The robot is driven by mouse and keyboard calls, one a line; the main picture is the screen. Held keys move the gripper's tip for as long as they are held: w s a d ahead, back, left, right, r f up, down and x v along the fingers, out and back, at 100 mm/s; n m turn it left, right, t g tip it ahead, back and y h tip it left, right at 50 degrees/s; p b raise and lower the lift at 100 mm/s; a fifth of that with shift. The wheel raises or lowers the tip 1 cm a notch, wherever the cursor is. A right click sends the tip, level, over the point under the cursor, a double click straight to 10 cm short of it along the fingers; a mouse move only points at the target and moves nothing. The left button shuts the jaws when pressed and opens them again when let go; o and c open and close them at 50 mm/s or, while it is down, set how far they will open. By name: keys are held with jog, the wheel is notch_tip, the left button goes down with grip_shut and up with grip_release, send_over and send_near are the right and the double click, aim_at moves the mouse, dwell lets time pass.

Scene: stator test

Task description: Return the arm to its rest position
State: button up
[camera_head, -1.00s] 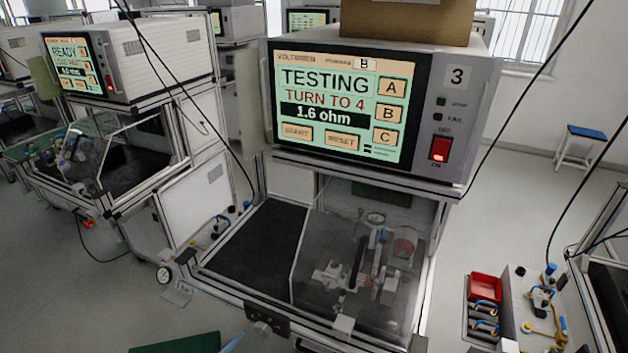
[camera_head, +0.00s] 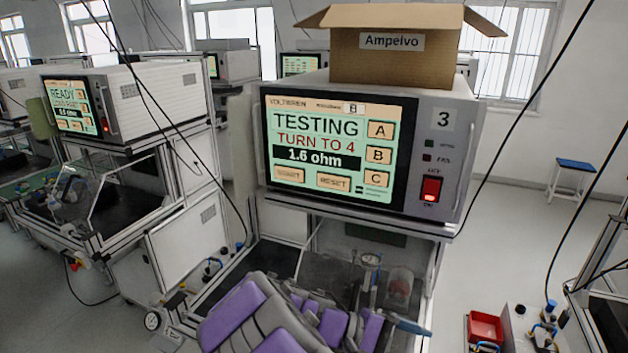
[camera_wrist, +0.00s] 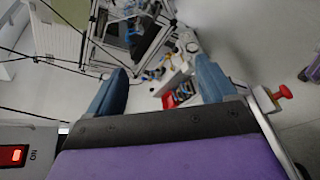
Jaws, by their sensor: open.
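My arm (camera_head: 262,322), purple and grey, reaches in from the bottom of the head view and covers the lower part of the test station. My gripper (camera_wrist: 160,82) shows two blue fingers spread apart with nothing between them in the wrist view. In the head view one blue finger (camera_head: 410,326) points right at the station's front right; the other finger cannot be made out. The tester (camera_head: 447,150), marked 3, reads TESTING, TURN TO 4 and 1.6 ohm on its screen (camera_head: 325,150). Its lit red switch also shows in the wrist view (camera_wrist: 13,156).
An open cardboard box (camera_head: 390,65) sits on the tester. A red bin (camera_head: 485,327) is at the lower right, and a blue-topped stool (camera_head: 577,165) stands behind. Another station (camera_head: 130,95), reading READY, is at left. Black cables hang across the view. Open floor lies right of the station.

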jog(key=s+d+r+m+g+y, duration=0.1)
jog(key=s+d+m+g+y, duration=0.2)
jog(key=s, duration=0.4)
jog(key=s+a+m+t+y, duration=0.1)
jog(key=s+a+y, duration=0.2)
jog(key=s+y, duration=0.2)
jog(key=s+a+m+t+y, duration=0.1)
jog(key=s+a+t+y, duration=0.1)
jog(key=s+y, duration=0.4)
jog(key=s+a, duration=0.1)
jog(key=s, duration=0.4)
jog(key=shift+a+f+m+t, duration=0.2)
jog(key=shift+a+m+t, duration=0.1)
jog(key=shift+m, duration=0.1)
dwell(1.8)
